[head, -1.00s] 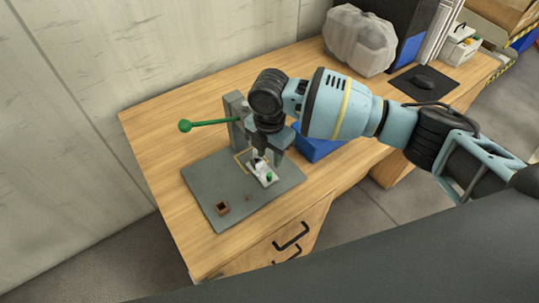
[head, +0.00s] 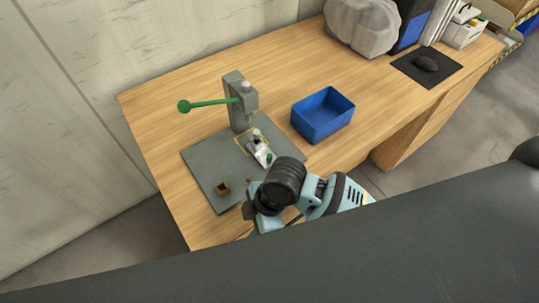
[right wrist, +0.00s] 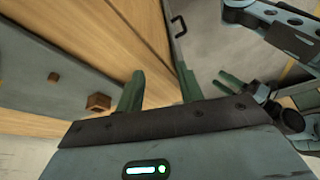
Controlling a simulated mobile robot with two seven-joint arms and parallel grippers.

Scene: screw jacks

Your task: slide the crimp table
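The crimp table (head: 260,148) is a small pale slide with a green knob (head: 268,158), on the grey base plate (head: 205,165) in front of the press (head: 240,110). The press has a green lever (head: 210,104) pointing left. My right gripper (head: 252,214) is at the plate's front edge, nearer than the crimp table and apart from it. In the right wrist view its two green fingers (right wrist: 160,85) are spread with nothing between them. Part of another gripper, apparently my left (right wrist: 240,88), shows at the right there; its opening is unclear. The head view does not show it.
A small brown box (head: 223,189) stands on the plate's front left. A blue bin (head: 323,115) stands right of the press on the wooden bench (head: 180,100). A mouse mat (head: 425,67) lies farther back. The bench between bin and mat is clear.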

